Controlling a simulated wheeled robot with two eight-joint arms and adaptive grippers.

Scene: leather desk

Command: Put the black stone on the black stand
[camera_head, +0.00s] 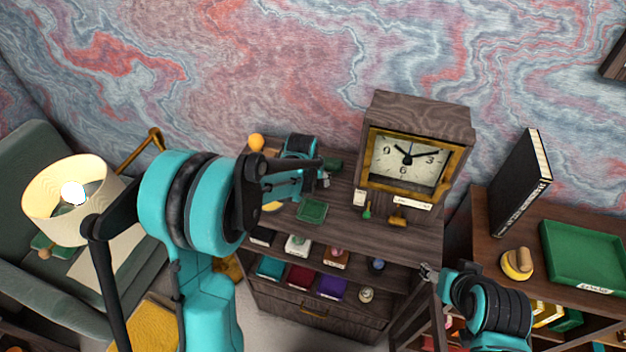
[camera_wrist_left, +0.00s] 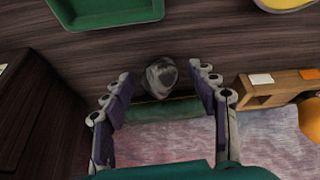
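A dark grey, rounded stone (camera_wrist_left: 161,77) lies on the wooden desk top in the left wrist view, between and just beyond my left fingertips; it looks like the black stone. My left gripper (camera_wrist_left: 160,88) is open around its sides, with gaps showing. In the head view my left gripper (camera_head: 323,178) is over the back of the desk top, and the stone is hard to make out there. A black stand (camera_head: 262,236) sits at the left of the upper shelf row, beside a white one (camera_head: 298,245). My right gripper (camera_head: 428,272) is at the desk's right side; its opening is unclear.
A green tray (camera_head: 312,210) lies in front of my left gripper. A clock (camera_head: 408,158) stands to the right. Brown (camera_head: 336,258), teal (camera_head: 270,267), red (camera_head: 300,277) and purple (camera_head: 332,288) stands fill the shelves. A yellow dish (camera_wrist_left: 286,3) shows at the wrist view's edge.

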